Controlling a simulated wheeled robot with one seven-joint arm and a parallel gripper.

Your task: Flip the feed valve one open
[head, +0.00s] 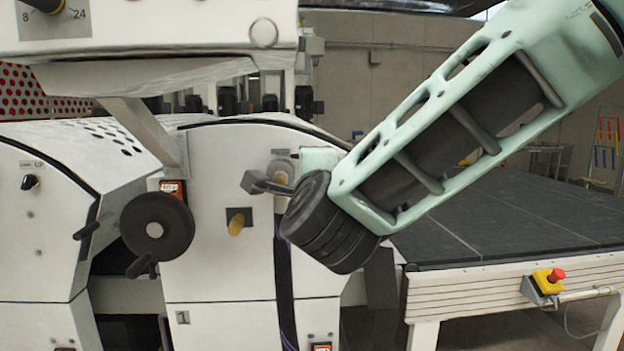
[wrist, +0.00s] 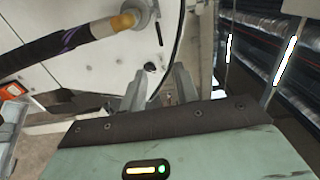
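My gripper (head: 268,184) is in front of the white machine's upright panel, beside a grey round fitting (head: 283,160) from which a dark hose (head: 283,265) hangs. In the wrist view my two grey fingers (wrist: 159,88) stand apart with a gap between them, and I see nothing held. The fitting (wrist: 142,12) shows at the top there, with a brass-coloured collar (wrist: 115,25) and the dark hose running left. A brass-coloured knob (head: 236,226) on a dark square plate is lower left of my gripper. I cannot tell which part is feed valve one or its lever position.
A black handwheel (head: 157,229) with a crank handle juts out left of the panel. A dark conveyor table (head: 500,225) stands to the right, with a red emergency button (head: 555,275) on its front edge. A white machine housing (head: 150,30) overhangs the panel from above.

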